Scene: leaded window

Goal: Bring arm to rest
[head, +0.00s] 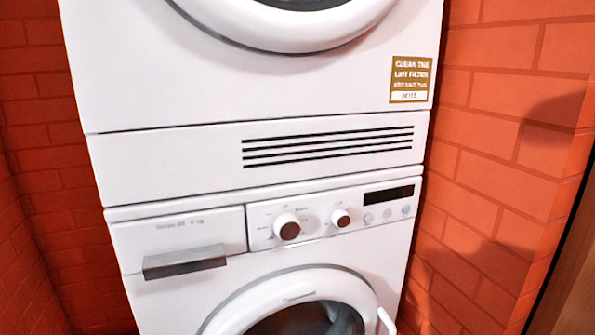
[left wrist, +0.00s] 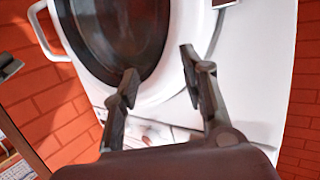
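My left gripper (left wrist: 160,68) shows in the left wrist view. Its two dark fingers are spread apart with nothing held between them. Beyond them is a white front-loading machine with a round door (left wrist: 120,30) of dark glass. The fingertips appear in front of the door's lower right rim; I cannot tell the distance or whether they touch. Neither arm nor gripper shows in the head view. My right gripper is in neither view.
Two white machines stand stacked in the head view: an upper one (head: 180,80) and a washer (head: 175,290) with knobs, a grey drawer handle (head: 185,262) and a round door (head: 300,290) that looks shut. Orange brick walls (head: 500,150) stand close on both sides. Brown wood (head: 575,270) edges the right.

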